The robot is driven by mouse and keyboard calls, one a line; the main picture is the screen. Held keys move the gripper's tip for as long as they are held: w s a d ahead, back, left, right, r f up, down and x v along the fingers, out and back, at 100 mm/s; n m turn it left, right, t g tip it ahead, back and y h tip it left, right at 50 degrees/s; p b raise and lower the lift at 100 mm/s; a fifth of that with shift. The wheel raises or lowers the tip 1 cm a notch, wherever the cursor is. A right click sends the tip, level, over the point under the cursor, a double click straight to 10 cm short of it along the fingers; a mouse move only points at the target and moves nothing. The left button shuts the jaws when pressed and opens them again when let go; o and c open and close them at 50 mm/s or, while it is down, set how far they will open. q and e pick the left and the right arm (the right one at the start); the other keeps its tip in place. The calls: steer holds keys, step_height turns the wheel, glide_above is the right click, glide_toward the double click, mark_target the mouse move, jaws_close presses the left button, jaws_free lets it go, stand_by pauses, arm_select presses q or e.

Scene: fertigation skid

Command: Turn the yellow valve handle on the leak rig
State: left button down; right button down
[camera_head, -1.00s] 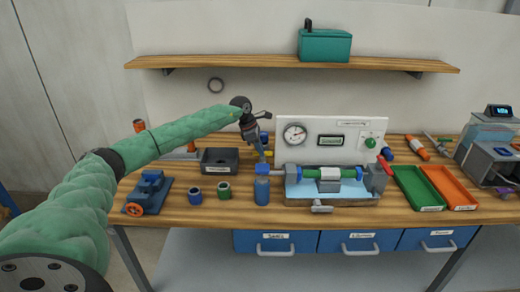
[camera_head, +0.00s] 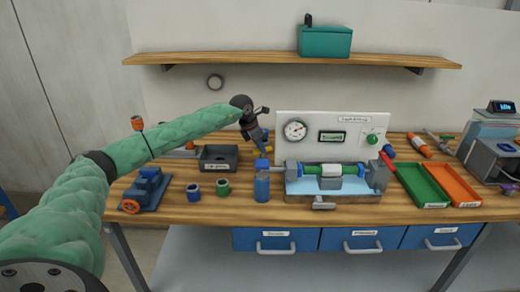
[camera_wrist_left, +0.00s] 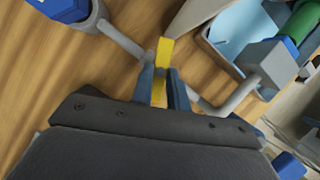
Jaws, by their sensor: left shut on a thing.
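The yellow valve handle (camera_wrist_left: 164,55) shows in the left wrist view between the two dark fingers of my left gripper (camera_wrist_left: 160,88). The fingers are shut on it. In the head view a little yellow (camera_head: 268,149) shows by the tip of my left gripper (camera_head: 262,143), left of the leak rig. The leak rig has a white panel (camera_head: 360,125) with a gauge (camera_head: 296,130), and a green tube (camera_head: 312,170) over a light blue tray (camera_head: 300,187). Grey pipe (camera_wrist_left: 240,95) runs beside the handle. My right gripper is not in view.
A blue cylinder (camera_head: 261,188) stands just below the gripper. A dark bin (camera_head: 218,166), a blue vise (camera_head: 146,188) and two small cups stand to the left. Green (camera_head: 412,178) and orange (camera_head: 462,200) trays lie right of the rig. A wooden shelf (camera_head: 230,60) runs above.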

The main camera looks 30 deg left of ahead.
arm_select(q)
steer(key=shift+f+n, duration=0.15)
steer(key=shift+n, duration=0.25)
steer(key=shift+d+n+y+b, duration=0.1)
steer(key=shift+n+y+b, duration=0.3)
steer(key=shift+n+b, duration=0.35)
steer(key=n+y+b, duration=0.1)
steer(key=n, duration=0.1)
steer(key=n+y+b, duration=0.1)
steer(key=n+b, duration=0.1)
steer(key=n, duration=0.1)
steer(key=n+y+b, duration=0.1)
steer(key=n+b, duration=0.1)
steer(key=n, duration=0.1)
steer(key=shift+d+t, duration=0.3)
steer(key=shift+d, duration=0.1)
steer(key=shift+n+b, duration=0.45)
steer(key=shift+n, duration=0.1)
steer(key=shift+n+y+b, duration=0.3)
steer(key=shift+n+y, duration=0.2)
steer(key=shift+n, duration=0.2)
steer(key=shift+g, duration=0.4)
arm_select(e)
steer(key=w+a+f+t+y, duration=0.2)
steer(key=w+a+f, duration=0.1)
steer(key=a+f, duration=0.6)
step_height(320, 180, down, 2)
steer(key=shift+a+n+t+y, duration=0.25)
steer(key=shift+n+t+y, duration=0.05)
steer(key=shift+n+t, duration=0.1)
